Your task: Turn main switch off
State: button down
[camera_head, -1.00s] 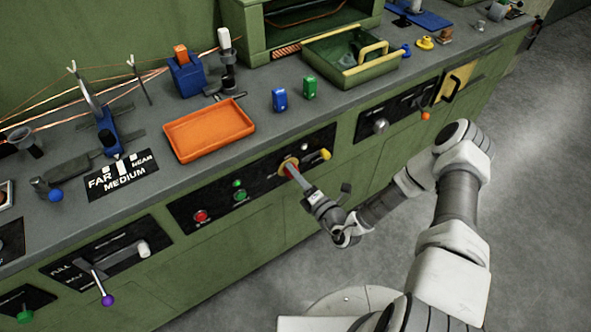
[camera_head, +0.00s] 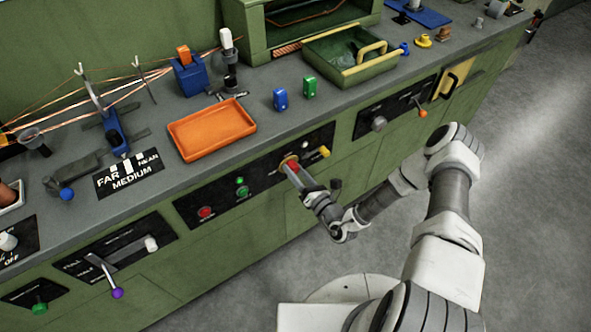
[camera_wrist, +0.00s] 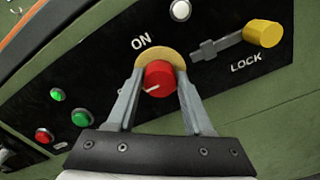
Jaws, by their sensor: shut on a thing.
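The main switch is a red round knob (camera_wrist: 160,80) on a yellow disc, on a black panel below the worktop edge; "ON" is printed above it in the wrist view. A white mark on the knob points left and slightly down. The head view shows the yellow disc (camera_head: 285,160) with the knob mostly covered. My gripper (camera_wrist: 158,74) is shut on the red knob, one finger on each side; it also shows in the head view (camera_head: 292,168). A yellow lock handle (camera_wrist: 263,33) sits right of the knob, by the word "LOCK".
Left of the knob on the panel are a green button (camera_head: 242,192) and a red button (camera_head: 205,212). An orange tray (camera_head: 212,130) lies on the worktop above. A lever with a purple knob (camera_head: 117,293) is at lower left. The floor at right is clear.

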dwell(0.4)
jog(key=shift+c, duration=1.4)
grip_release()
jog(key=shift+s+d, duration=0.1)
